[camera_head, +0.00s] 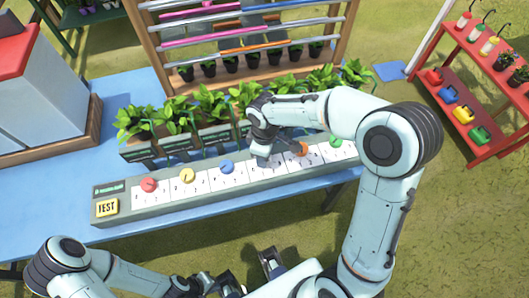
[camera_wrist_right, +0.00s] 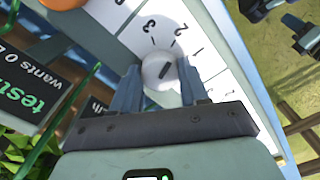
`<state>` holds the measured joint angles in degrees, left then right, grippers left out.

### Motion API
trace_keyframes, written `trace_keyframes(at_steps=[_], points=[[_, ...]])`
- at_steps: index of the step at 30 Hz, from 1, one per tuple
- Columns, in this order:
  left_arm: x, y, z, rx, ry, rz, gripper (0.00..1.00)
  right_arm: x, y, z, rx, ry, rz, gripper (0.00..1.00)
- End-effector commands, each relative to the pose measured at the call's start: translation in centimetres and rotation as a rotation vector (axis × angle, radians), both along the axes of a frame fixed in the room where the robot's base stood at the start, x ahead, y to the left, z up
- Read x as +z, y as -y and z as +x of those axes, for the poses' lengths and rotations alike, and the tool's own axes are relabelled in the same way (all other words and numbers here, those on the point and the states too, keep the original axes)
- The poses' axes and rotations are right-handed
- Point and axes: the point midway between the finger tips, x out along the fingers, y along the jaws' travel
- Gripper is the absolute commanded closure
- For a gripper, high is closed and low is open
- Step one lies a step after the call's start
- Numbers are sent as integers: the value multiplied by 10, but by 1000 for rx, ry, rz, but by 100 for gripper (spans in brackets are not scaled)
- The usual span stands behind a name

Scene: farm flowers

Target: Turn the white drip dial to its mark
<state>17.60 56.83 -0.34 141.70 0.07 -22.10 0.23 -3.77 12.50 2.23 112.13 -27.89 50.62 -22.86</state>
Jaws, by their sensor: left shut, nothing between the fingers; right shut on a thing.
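The white drip dial (camera_wrist_right: 153,66) shows in the right wrist view on a white scale plate with the numbers 1, 2 and 3. A short dark line on its face slants up and right, roughly towards the 2. My right gripper (camera_wrist_right: 158,80) is shut on the dial, one finger on each side. My left gripper (camera_head: 228,283) is shut and empty at the bottom, in front of the table.
Red (camera_head: 148,185), yellow (camera_head: 187,175), blue (camera_head: 227,167), orange (camera_head: 299,148) and green (camera_head: 336,141) dials share the long grey panel (camera_head: 150,213). A yellow TEST button (camera_head: 107,208) is at its left end. Potted plants (camera_head: 172,118) stand close behind it.

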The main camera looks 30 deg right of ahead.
Motion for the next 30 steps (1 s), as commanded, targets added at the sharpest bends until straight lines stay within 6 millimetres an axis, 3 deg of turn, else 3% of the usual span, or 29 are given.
trace_keyframes(at_steps=[2,3,5,6,17,20,30], points=[[0,0,0,0,0,0,100,2,0,2,-1,6,1,86],[0,0,0,0,0,0,100,2,0,2,-1,6,1,53],[0,0,0,0,0,0,100,2,0,2,-1,6,1,33],[0,0,0,0,0,0,100,2,0,1,-1,6,0,30],[1,0,0,0,0,0,100,7,0,1,-1,4,0,30],[3,0,1,0,1,0,100,21,0,1,-1,6,-1,30],[14,0,5,0,6,0,100,97,0,2,-1,9,1,30]])
